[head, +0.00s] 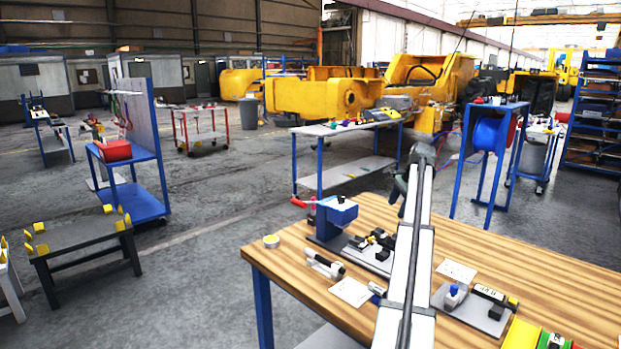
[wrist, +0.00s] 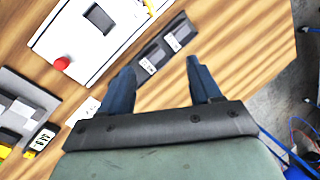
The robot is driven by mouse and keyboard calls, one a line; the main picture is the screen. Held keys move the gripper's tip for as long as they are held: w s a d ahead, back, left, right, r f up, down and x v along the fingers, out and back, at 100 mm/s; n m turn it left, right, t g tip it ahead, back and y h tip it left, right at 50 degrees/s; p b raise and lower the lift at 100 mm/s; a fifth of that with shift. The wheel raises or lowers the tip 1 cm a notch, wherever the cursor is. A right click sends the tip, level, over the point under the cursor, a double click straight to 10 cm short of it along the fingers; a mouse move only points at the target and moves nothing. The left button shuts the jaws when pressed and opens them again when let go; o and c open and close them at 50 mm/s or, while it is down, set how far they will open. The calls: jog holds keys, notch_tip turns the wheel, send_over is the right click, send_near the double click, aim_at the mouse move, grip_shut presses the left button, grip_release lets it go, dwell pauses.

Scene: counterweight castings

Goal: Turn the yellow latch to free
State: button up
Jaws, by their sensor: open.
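In the wrist view, my gripper (wrist: 160,72) is open, its two blue fingers apart with nothing between them. It is above the wooden table. A white panel or box (wrist: 75,40) with a dark square opening and a red knob (wrist: 62,63) lies beyond the fingers at the upper left. A small yellow part (wrist: 151,8) shows at that panel's edge, cut off by the top of the picture; I cannot tell for sure that it is the latch or how it is turned. In the head view my arm crosses the table, and I cannot make out the latch there.
A dark strip with white labels (wrist: 165,48) lies on the table (head: 290,262) beyond the fingers. A grey plate with dark parts (wrist: 25,110) is at left.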

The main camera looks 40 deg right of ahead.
jog(key=w+d+r+n+g+h, duration=0.2)
jog(key=w+d+r+n+h, duration=0.15)
jog(key=n, duration=0.25)
jog(key=w+a+r+n, duration=0.1)
jog(key=w+a+n, duration=0.1)
jog(key=w+a, duration=0.7)
jog(key=w+a+r+n+t, duration=0.1)
jog(key=w+a+r+n, duration=0.1)
jog(key=w+a, duration=0.7)
jog(key=shift+w+a+r, duration=0.2)
jog(key=shift+w+a, duration=0.05)
jog(key=shift+w, duration=2.8)
